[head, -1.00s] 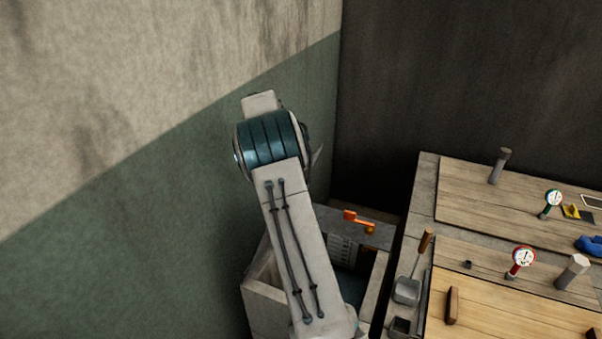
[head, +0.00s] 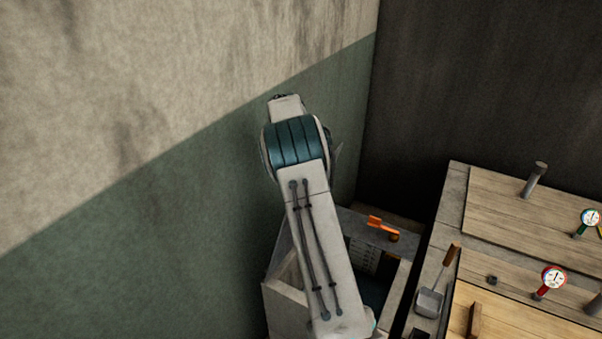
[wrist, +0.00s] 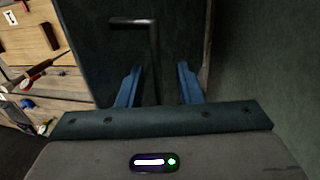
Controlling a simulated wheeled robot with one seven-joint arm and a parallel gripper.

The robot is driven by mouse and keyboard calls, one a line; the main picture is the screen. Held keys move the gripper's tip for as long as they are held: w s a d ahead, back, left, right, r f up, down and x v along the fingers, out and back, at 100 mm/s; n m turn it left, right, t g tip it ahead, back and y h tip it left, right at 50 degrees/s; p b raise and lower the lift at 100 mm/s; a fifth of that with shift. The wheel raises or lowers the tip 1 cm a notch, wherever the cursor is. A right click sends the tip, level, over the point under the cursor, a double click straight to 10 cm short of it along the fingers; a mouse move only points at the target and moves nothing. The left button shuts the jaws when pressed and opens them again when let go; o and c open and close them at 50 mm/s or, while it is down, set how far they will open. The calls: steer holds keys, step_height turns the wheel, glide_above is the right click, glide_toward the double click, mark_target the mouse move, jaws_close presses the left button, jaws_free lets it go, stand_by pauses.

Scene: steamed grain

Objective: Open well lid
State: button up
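In the head view my arm hides most of a grey box-like well (head: 283,297) in the corner. Its inside looks dark, with a pale marked strip. An orange lever (head: 381,223) sits on its back edge. In the wrist view a dark bent bar handle (wrist: 154,40) stands in front of a dark green panel (wrist: 90,30), possibly the lid; I cannot tell for sure. My gripper (wrist: 158,86) is open, its two blue fingers apart on either side of the bar's long part. I see no contact. The head view hides my gripper behind the arm.
A wooden worktop (head: 490,262) stands to the right of the well, with a red gauge (head: 552,277), a green gauge (head: 589,218) and a grey post (head: 534,178). A metal scoop (head: 431,302) lies at its left edge. A green-painted wall (head: 190,235) is close on the left.

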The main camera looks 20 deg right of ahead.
steer(key=shift+s+d+r, duration=0.1)
steer(key=shift+r, duration=0.05)
steer(key=v, duration=1.3)
steer(key=shift+r, duration=0.35)
jaws_close()
steer(key=s+a+r+n+t+b, duration=0.1)
steer(key=s+a+n+b, duration=0.15)
steer(key=a+n, duration=0.5)
steer(key=s+a+n+b, duration=0.1)
steer(key=a+n+b, duration=0.25)
steer(key=n, duration=0.75)
steer(key=s+d+f+p, duration=0.2)
steer(key=s+f, duration=0.2)
steer(key=f, duration=0.6)
steer(key=shift+s+d+m+y, duration=0.2)
steer(key=shift+s+m+y, duration=0.05)
steer(key=shift+m+y, duration=0.15)
